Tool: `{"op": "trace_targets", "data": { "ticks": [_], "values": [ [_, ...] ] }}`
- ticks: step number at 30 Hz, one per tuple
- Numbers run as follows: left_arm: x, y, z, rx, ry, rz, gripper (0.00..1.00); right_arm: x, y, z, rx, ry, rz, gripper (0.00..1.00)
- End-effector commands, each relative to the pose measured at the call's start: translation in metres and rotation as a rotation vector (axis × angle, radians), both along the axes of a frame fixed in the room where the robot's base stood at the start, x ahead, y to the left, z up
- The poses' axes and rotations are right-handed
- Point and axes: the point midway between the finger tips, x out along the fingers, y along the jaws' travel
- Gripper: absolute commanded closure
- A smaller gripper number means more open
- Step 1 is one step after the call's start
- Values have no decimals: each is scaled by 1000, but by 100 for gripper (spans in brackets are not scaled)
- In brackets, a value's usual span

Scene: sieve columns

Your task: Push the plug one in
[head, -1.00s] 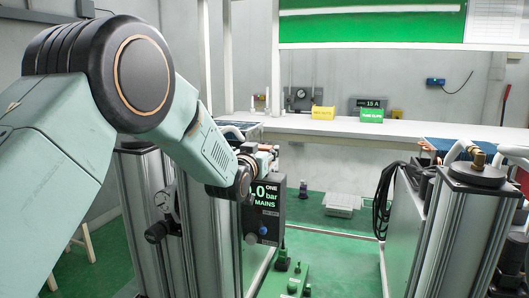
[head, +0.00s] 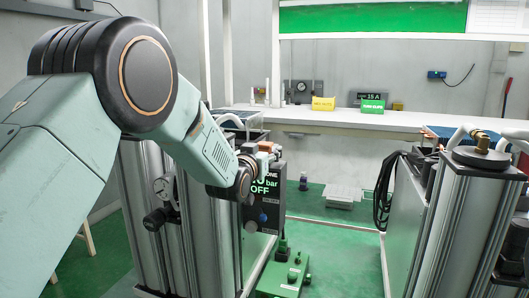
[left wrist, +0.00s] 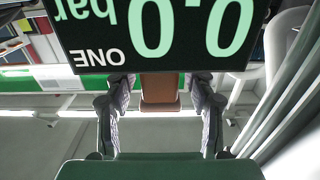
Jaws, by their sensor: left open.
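A dark box labelled ONE (head: 265,207) hangs beside the left metal column in the head view, its display reading 0.0 bar and OFF. In the left wrist view the display (left wrist: 150,35) appears upside down, close up. A brown block (left wrist: 160,92), perhaps plug one, shows at the display's edge, between the two fingers of my left gripper (left wrist: 160,112). The gripper is open, with gaps on both sides of the block. In the head view my left gripper (head: 262,156) is small and partly hidden by its wrist, just above the box. My right gripper is not in view.
A second metal column (head: 440,235) with a brass fitting (head: 482,142) stands at the right. A green floor fixture (head: 285,275) lies between the columns. A white bench (head: 340,121) with a yellow sign (head: 323,103) and a green sign (head: 372,106) runs along the back.

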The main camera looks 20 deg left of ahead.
Motion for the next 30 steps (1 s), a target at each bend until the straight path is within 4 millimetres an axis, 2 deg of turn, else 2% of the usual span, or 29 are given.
{"op": "trace_targets", "data": {
  "ticks": [8, 24, 30],
  "values": [
    [-8, 1, 3, 0, -4, 0, 45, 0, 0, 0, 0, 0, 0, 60],
    [-88, 3, 1, -1, -1, 0, 45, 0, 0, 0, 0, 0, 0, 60],
    [-111, 4, 1, -1, 0, 0, 45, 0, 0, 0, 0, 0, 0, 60]
  ]
}}
